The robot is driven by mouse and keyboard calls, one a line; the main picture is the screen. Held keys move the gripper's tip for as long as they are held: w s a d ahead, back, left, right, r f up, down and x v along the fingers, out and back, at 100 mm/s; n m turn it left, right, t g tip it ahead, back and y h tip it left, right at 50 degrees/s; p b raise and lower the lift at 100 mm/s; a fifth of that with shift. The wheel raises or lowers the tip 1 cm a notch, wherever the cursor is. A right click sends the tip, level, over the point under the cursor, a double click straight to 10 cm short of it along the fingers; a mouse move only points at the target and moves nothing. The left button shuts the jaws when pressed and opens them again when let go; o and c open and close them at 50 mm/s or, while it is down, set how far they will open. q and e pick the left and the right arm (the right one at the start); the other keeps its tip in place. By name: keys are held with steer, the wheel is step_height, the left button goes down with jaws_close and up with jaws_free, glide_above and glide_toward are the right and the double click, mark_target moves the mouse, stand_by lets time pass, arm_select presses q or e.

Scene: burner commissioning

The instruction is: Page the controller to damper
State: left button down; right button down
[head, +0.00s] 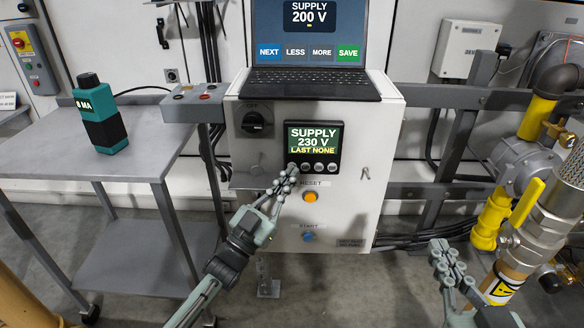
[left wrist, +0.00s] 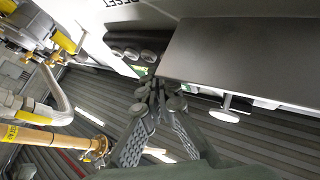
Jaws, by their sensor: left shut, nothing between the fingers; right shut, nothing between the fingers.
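The controller (head: 313,150) is a black unit on the front of the white cabinet. Its screen reads "SUPPLY 230 V, LAST NONE", and a row of round buttons (head: 318,168) runs below the screen. My left gripper (head: 284,181) is shut and empty, with its tips just below and left of that button row. I cannot tell whether it touches anything. My right gripper (head: 449,256) is shut and empty at the lower right, away from the cabinet.
A laptop (head: 310,84) on the cabinet shows "SUPPLY 200 V" with NEXT, LESS, MORE and SAVE. Below the controller are an orange RESET button (head: 310,197) and a blue START button (head: 309,236). A black knob (head: 257,122) is left. Yellow-handled piping (head: 525,203) stands right.

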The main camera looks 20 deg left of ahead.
stand_by(0.3)
arm_select(q)
steer(key=shift+w+a, duration=0.15)
steer(key=shift+w, duration=0.3)
stand_by(0.3)
steer(key=shift+s, duration=0.15)
steer(key=shift+s+d+p, duration=0.2)
steer(key=shift+s+p, duration=0.1)
steer(key=shift+s, duration=0.35)
steer(key=s+p, duration=0.1)
steer(key=s, duration=0.1)
steer(key=s+d+p, duration=0.1)
steer(key=s, duration=0.1)
steer(key=shift+s+d, duration=0.2)
steer(key=shift+s, duration=0.2)
stand_by(0.8)
